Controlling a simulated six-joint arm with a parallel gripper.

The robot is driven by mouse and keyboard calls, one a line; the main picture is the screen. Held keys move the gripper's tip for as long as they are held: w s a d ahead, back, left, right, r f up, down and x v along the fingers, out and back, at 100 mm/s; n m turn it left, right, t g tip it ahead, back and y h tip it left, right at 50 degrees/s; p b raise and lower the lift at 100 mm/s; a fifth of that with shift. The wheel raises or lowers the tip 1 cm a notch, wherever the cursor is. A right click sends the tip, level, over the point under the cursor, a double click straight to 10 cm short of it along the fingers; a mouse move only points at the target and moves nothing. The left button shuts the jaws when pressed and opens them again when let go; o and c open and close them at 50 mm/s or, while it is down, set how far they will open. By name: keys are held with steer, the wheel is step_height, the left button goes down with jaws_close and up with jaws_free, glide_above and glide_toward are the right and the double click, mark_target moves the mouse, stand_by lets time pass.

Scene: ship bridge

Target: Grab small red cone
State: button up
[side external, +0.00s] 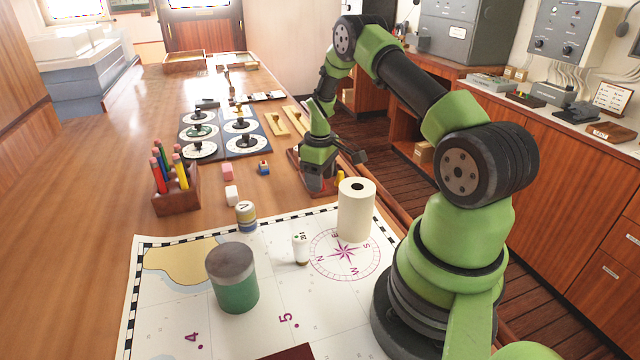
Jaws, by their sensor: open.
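I cannot make out a small red cone in the side external view; it may be hidden or too small to tell. My gripper (336,170) is open, low over a dark red tray (294,158) on the right side of the table. The gripper covers much of this tray. A small yellow piece (341,174) shows beside the gripper. I cannot tell what else lies under or between the jaws.
A cream roll (356,212), a small white bottle (300,250), a banded jar (246,215) and a green canister (232,285) stand nearby. Dial cards (199,150) lie behind. The left tabletop is clear.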

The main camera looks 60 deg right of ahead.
jaws_close()
steer(key=shift+r, duration=0.1)
